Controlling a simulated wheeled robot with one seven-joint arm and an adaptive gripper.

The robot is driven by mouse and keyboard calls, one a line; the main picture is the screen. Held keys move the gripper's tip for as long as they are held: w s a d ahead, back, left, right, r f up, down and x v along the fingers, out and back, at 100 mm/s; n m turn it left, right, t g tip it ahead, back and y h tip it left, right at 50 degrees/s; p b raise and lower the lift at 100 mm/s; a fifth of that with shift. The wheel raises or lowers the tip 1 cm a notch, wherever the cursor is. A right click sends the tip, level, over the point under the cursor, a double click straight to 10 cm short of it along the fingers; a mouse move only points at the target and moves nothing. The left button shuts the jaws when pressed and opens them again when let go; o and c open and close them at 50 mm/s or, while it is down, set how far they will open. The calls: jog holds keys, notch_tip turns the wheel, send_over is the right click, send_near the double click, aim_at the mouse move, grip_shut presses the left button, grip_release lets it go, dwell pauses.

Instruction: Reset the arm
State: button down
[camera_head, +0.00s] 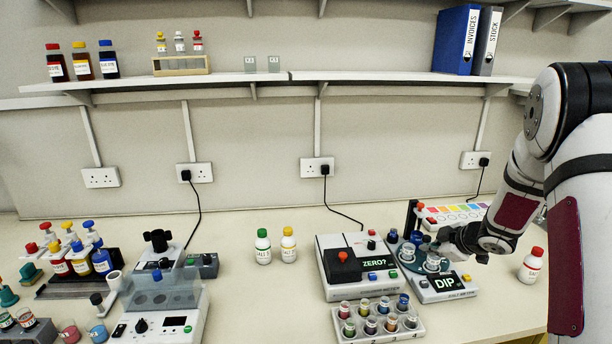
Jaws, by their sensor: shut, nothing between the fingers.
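My arm comes in from the right edge, and my gripper (446,240) reaches left over the device with the "DIP" display (447,283). The gripper is shut, with nothing seen between its fingers. It is close above small round cups (432,263) on that device; I cannot tell whether it touches them. The gripper hides part of the device's back and of the colour chart behind it.
A device with a "ZERO?" display (377,262) stands just left. A vial rack (378,322) is in front of it. A red-capped bottle (531,265) stands right of the gripper. Two bottles (263,247) stand mid-bench, with clear bench around them. A shelf (300,77) runs above.

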jog(key=s+a+r+m+h, duration=0.2)
jog(key=s+r+m+h, duration=0.15)
jog(key=r, duration=0.75)
jog(key=s+a+r+m+h, duration=0.25)
jog(key=s+r, duration=0.25)
jog(key=r, duration=0.5)
jog(key=s+a+m+g+y, duration=0.1)
jog(key=s+a, duration=0.4)
jog(key=s, duration=0.4)
jog(key=s+a+m+g+y+b, duration=0.1)
jog(key=s+a+m+y, duration=0.1)
jog(key=s+a, duration=0.4)
jog(key=s+a+r+m+g+y, duration=0.1)
jog(key=s+a, duration=0.4)
jog(key=s, duration=0.7)
jog(key=shift+s+a+m+y, duration=0.15)
jog(key=shift+a+m+y, duration=0.2)
jog(key=shift+m, duration=0.25)
jog(key=shift+r, duration=0.1)
